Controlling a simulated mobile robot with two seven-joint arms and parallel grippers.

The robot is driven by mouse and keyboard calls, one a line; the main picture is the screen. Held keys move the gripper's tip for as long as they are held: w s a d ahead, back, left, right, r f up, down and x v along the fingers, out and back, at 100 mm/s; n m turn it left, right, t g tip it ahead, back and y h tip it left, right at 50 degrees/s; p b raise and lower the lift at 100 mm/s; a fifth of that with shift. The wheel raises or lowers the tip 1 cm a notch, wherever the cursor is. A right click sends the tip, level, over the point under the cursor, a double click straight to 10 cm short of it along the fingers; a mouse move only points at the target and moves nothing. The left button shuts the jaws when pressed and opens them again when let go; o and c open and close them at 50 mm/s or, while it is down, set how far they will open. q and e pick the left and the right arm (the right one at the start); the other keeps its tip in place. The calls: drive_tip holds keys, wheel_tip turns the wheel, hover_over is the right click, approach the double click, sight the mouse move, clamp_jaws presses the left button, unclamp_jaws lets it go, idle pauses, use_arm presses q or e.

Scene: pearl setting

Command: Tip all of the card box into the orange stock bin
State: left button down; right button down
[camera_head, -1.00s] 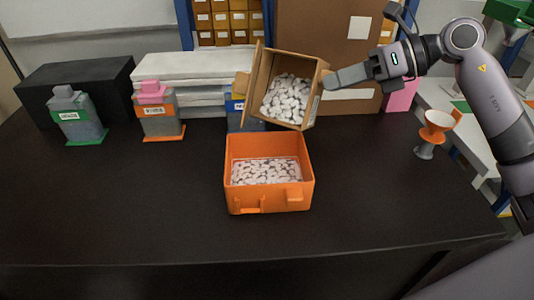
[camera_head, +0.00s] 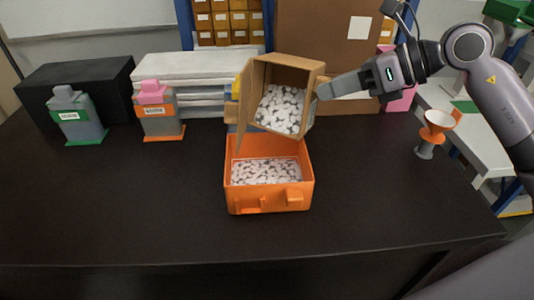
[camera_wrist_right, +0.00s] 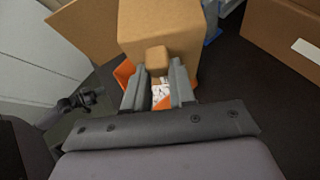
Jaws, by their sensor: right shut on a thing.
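The card box (camera_head: 318,72) is brown, with open flaps, and is held tilted above the back of the orange stock bin. White pellets lie inside it and show through its open side. The orange stock bin (camera_head: 268,200) stands on the dark table with a layer of white pellets inside. My right gripper (camera_head: 322,90) is shut on the card box at its right side. In the right wrist view the fingers (camera_wrist_right: 158,85) close around a small block on the box wall (camera_wrist_right: 160,28). My left gripper is not in view.
A green-based bottle (camera_head: 77,118) and a pink-capped bottle (camera_head: 158,112) stand at left. White stacked packs (camera_head: 185,70) and a black box (camera_head: 75,80) are behind them. An orange funnel cup (camera_head: 436,128) stands at right. The table front is clear.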

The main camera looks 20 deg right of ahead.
drive_tip(key=shift+s+a+n+t+h, duration=0.3)
drive_tip(key=shift+s+a+n+h, duration=0.15)
drive_tip(key=shift+s+a, duration=0.25)
drive_tip(key=shift+s+a+f+n, duration=0.15)
drive_tip(key=shift+a+f+n, duration=0.05)
drive_tip(key=shift+a+n, duration=0.05)
drive_tip(key=shift+s+a+r+n+t+h, duration=0.35)
drive_tip(key=shift+s+a+r, duration=0.05)
drive_tip(key=shift+r, duration=0.25)
drive_tip(key=shift+s+a+r+n+t+h, duration=0.3)
drive_tip(key=shift+s+a+r+n+t, duration=0.1)
drive_tip(key=shift+r, duration=0.25)
drive_tip(key=shift+a+r, duration=0.1)
drive_tip(key=shift+r, duration=0.1)
drive_tip(key=shift+s+a+r, duration=0.2)
drive_tip(key=shift+s+r, duration=0.05)
drive_tip(key=shift+r, duration=0.05)
idle(1.6)
